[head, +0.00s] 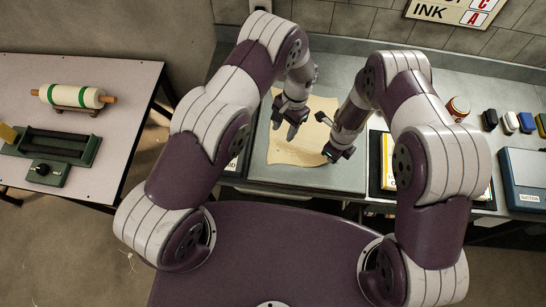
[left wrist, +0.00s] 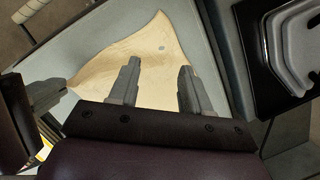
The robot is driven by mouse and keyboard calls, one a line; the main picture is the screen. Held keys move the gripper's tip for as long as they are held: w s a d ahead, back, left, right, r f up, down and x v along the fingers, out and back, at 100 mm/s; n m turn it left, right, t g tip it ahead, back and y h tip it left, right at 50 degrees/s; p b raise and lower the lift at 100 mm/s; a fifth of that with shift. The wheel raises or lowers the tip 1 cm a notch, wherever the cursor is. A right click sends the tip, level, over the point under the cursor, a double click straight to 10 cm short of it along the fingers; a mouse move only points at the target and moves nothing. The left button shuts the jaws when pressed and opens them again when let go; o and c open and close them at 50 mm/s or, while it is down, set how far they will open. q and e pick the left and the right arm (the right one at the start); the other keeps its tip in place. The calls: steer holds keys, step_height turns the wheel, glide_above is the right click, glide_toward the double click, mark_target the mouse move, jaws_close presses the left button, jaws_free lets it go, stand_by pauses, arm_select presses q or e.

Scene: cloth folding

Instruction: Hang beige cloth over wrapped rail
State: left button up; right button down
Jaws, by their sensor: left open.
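The beige cloth (head: 290,150) lies spread on the grey counter, under my grippers. My left gripper (head: 290,125) is open above the cloth's upper middle; in the left wrist view its two fingers (left wrist: 156,85) are apart with cloth visible beyond and between them. My right gripper (head: 334,152) is at the cloth's lower right corner. In the left wrist view the cloth (left wrist: 150,45) narrows to a point at the right gripper's fingertips (left wrist: 66,86), which appear shut on it. The wrapped rail (head: 72,96), cream with green bands and orange ends, rests on the left table.
A green tool with a dark bed (head: 55,143) sits near the rail on the left table (head: 110,80). A gap of floor separates that table from the counter (head: 345,180). A jar (head: 458,108), several small coloured blocks (head: 509,122) and a blue box (head: 525,178) stand at right.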

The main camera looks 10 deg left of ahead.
mark_target(271, 160)
arm_select(q)
steer(key=shift+n, duration=0.5)
steer(key=x, duration=0.3)
steer(key=s+x, duration=0.1)
steer(key=x, duration=0.2)
steer(key=a+x, duration=0.1)
steer(key=x, duration=0.3)
steer(key=shift+s+r, duration=0.3)
steer(key=shift+c, duration=0.2)
jaws_close()
steer(key=shift+r, duration=2.45)
